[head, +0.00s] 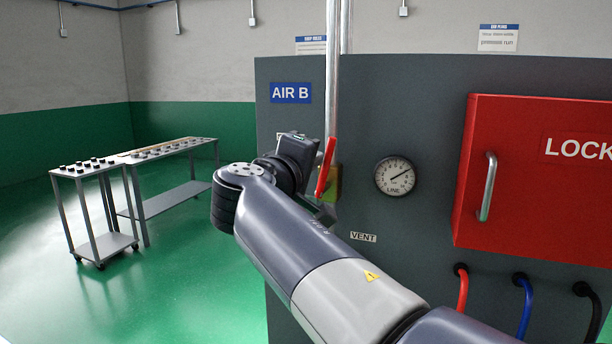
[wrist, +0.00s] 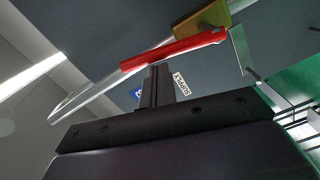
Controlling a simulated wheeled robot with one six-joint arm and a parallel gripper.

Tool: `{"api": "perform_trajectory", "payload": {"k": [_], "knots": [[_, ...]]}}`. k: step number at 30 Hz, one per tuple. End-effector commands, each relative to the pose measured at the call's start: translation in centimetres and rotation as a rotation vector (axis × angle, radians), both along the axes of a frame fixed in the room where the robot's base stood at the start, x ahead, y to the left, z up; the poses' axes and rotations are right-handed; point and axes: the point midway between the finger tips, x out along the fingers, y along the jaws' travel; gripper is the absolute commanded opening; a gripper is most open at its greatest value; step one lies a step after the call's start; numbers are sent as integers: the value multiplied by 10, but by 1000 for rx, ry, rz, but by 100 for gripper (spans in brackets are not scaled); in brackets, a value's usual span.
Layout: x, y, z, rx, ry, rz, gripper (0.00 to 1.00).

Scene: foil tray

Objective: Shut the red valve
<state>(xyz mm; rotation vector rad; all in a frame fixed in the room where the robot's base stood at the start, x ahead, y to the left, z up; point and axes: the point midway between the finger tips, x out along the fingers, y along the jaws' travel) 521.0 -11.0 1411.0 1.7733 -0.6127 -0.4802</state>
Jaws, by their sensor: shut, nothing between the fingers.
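The red valve is a red lever (head: 326,167) on a brass-coloured body (head: 334,184), mounted on a vertical metal pipe (head: 332,90) in front of the grey panel. The lever points up, roughly along the pipe and tilted slightly from it. In the wrist view the red lever (wrist: 170,50) crosses above my gripper (wrist: 160,70), with the brass body (wrist: 205,24) at its right end. My gripper's fingers are together and empty, their tips close to the lever's side. I cannot tell whether they touch it. In the head view my arm hides most of the gripper.
A pressure gauge (head: 395,176) and a red box (head: 540,180) with a handle are to the right on the panel. Red, blue and black hoses (head: 525,300) hang below the box. A cart (head: 98,205) and a bench (head: 170,190) stand left on open green floor.

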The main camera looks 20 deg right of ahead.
Motion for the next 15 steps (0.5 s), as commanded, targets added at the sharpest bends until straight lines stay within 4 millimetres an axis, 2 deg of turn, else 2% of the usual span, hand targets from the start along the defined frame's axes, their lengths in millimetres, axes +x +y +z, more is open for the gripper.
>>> {"api": "perform_trajectory", "payload": {"k": [1,15], "knots": [[-3,-4,-8,37,-29,-3,0],[-20,-28,-15,399,-292,-1,0]]}}
